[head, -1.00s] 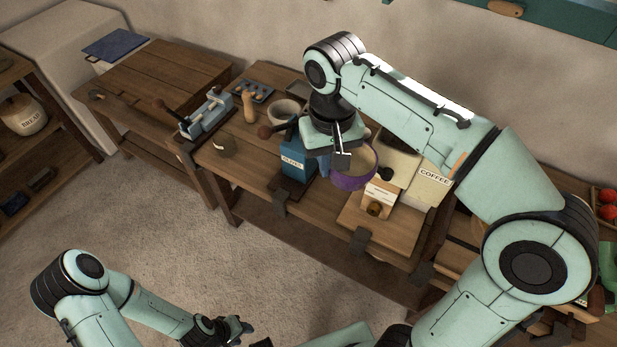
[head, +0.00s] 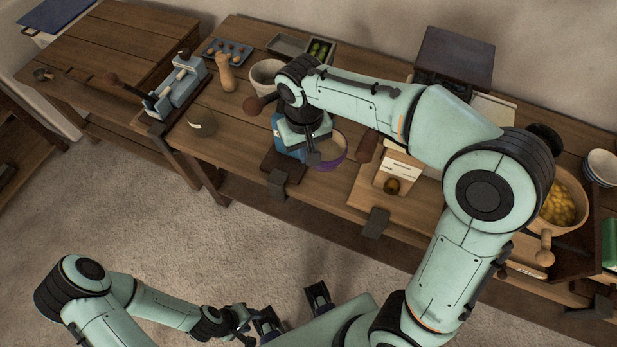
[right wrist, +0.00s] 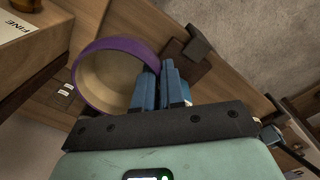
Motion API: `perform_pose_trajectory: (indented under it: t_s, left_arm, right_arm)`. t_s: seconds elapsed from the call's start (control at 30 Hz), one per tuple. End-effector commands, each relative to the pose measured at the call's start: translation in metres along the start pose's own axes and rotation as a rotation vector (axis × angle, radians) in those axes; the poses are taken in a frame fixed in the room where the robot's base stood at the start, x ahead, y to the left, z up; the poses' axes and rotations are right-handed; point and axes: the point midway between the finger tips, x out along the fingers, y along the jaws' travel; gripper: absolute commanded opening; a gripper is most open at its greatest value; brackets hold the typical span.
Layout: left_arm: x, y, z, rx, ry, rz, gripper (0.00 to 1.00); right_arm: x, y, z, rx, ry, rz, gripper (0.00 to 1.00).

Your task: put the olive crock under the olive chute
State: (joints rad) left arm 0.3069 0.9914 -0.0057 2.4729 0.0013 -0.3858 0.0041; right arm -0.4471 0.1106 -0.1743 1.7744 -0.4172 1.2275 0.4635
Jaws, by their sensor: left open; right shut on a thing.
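A squat, round olive-grey vessel (head: 201,121), perhaps the olive crock, stands on the bench near its left front corner. My right gripper (right wrist: 163,88) is shut on the rim of a purple-banded bowl (right wrist: 108,78) with a pale inside. The bowl also shows in the head view (head: 329,152), beside a blue container (head: 290,137); I cannot tell whether it touches the bench. My left gripper (head: 292,309) is open and empty, low in front of the bench. I cannot identify an olive chute; my right arm hides part of the bench.
A pale box (head: 399,163) with a dark gold round part (head: 392,186) stands right of the bowl. A fruit bowl (head: 559,207) is far right. The floor in front is clear.

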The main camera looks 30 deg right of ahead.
Motion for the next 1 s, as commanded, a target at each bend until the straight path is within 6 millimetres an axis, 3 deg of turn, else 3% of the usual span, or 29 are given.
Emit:
perform_pose_trajectory:
  t_s: [0.1, 0.3, 0.47, 0.73, 1.0]
  left_arm:
    - [0.007, -0.003, 0.002, -0.001, -0.004, -0.001, 0.43]
    - [0.012, -0.005, 0.002, -0.002, -0.005, -0.002, 0.43]
    - [0.013, -0.005, 0.002, -0.002, -0.006, -0.002, 0.43]
    - [0.018, -0.007, 0.003, -0.003, -0.008, -0.003, 0.43]
    - [0.018, -0.007, 0.003, -0.003, -0.008, -0.003, 0.43]
  right_arm:
    - [0.035, -0.001, 0.001, 0.000, -0.005, 0.002, 0.00]
    - [0.072, -0.002, 0.001, 0.001, -0.002, 0.001, 0.00]
    - [0.084, -0.003, 0.000, 0.001, 0.000, 0.001, 0.00]
    - [0.121, -0.004, 0.000, 0.001, -0.001, 0.001, 0.00]
    - [0.124, -0.004, 0.000, 0.001, 0.001, 0.000, 0.00]
